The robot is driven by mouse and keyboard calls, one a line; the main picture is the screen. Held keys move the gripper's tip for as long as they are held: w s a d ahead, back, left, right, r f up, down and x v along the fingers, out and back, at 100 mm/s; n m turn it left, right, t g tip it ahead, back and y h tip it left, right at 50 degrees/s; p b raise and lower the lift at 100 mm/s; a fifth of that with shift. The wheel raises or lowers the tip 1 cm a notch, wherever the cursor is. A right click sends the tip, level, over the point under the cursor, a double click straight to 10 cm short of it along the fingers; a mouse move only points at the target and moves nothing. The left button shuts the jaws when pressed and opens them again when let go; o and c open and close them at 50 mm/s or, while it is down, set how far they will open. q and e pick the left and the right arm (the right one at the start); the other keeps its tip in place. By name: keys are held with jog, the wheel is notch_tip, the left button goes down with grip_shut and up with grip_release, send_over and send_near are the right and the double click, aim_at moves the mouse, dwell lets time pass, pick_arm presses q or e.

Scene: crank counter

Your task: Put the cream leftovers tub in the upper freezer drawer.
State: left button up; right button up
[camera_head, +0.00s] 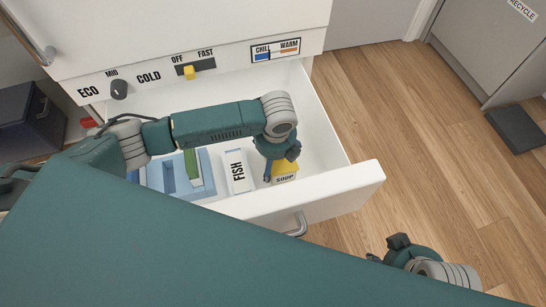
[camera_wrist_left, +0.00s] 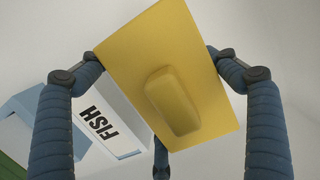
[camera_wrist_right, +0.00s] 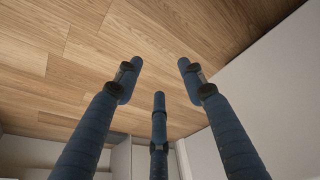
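The tub (camera_head: 286,176) has a pale body marked SOUP and a yellow lid (camera_wrist_left: 205,55) with a raised middle. It is inside the open white drawer (camera_head: 335,198), near the front wall at the right. My left gripper (camera_head: 279,168) is over it from above. In the left wrist view its fingers (camera_wrist_left: 158,80) press close around the lid's edges, with the tips partly hidden by the lid. I cannot tell whether the tub touches the drawer floor. My right gripper (camera_wrist_right: 158,75) is open and empty, outside the drawer above the wooden floor.
A white FISH box (camera_head: 237,172) stands left of the tub, and it shows in the left wrist view (camera_wrist_left: 108,125). Left of it is a blue divided tray (camera_head: 160,172) with a green item (camera_head: 191,166). Sliders and a knob (camera_head: 119,89) are above the drawer.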

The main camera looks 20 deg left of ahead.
pick_arm(q)
jog(key=shift+o, duration=0.5)
jog(key=shift+r, duration=0.35)
jog(key=r, duration=0.2)
jog(key=r+p, duration=0.1)
jog(key=r, duration=0.1)
jog(key=r+p, duration=0.1)
jog(key=r, duration=0.1)
jog(key=shift+s+d+r, duration=0.3)
jog(key=shift+s+r, duration=0.05)
jog(key=shift+s, duration=0.05)
jog(key=r, duration=0.1)
jog(key=r+p, duration=0.1)
jog(key=r, duration=0.1)
jog(key=shift+s+d+r+p, duration=0.15)
jog(key=shift+s+r+p, duration=0.1)
jog(key=shift+r+p, duration=0.1)
jog(key=shift+s+r, duration=0.15)
jog(key=shift+r, duration=0.4)
pick_arm(e)
jog(key=shift+x, duration=2.95)
jog(key=shift+s+a, duration=0.15)
jog(key=shift+s, duration=0.05)
